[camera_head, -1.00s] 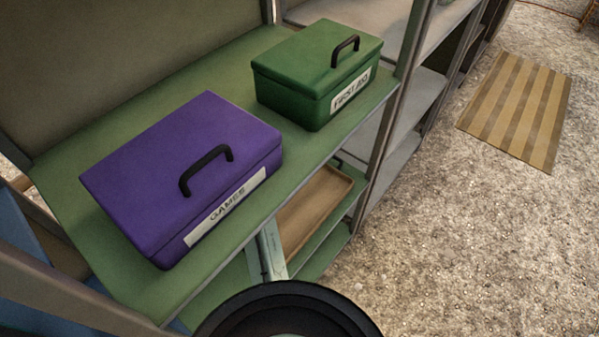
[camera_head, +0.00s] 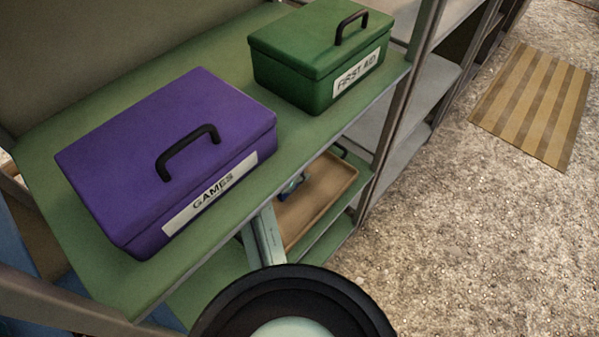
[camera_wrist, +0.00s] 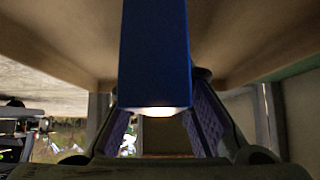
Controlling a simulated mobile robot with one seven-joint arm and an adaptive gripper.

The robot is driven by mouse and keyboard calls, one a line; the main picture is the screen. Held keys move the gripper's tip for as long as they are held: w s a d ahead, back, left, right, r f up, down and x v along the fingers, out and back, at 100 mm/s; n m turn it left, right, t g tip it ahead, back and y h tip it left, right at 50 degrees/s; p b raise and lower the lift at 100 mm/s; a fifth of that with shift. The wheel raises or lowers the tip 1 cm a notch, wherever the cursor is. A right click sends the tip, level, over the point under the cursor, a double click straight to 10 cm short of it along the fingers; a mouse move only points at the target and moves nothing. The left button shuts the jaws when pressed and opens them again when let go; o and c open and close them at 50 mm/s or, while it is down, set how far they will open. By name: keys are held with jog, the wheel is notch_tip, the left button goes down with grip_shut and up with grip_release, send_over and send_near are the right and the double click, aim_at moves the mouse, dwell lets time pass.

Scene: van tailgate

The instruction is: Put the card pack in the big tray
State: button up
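A plain blue box-shaped thing, which looks like the card pack (camera_wrist: 155,55), fills the upper middle of the wrist view. My gripper (camera_wrist: 158,112) has its two purple-padded fingers on either side of the pack's near end and appears closed on it. A brown shallow tray (camera_head: 322,208), the only tray I can make out, lies on the lower shelf in the head view. The upper shelf hides part of it. A small dark-blue and pale thing (camera_head: 293,186) shows over the tray by the shelf edge; I cannot tell whether it is my gripper with the pack.
A purple GAMES box (camera_head: 165,150) and a green FIRST AID box (camera_head: 320,55) stand on the upper green shelf (camera_head: 300,135). A metal shelf post (camera_head: 400,110) rises right of the tray. Open gravel with a striped mat (camera_head: 535,105) lies to the right.

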jog(key=shift+o, duration=1.4)
jog(key=shift+r, duration=0.15)
jog(key=v, duration=1.2)
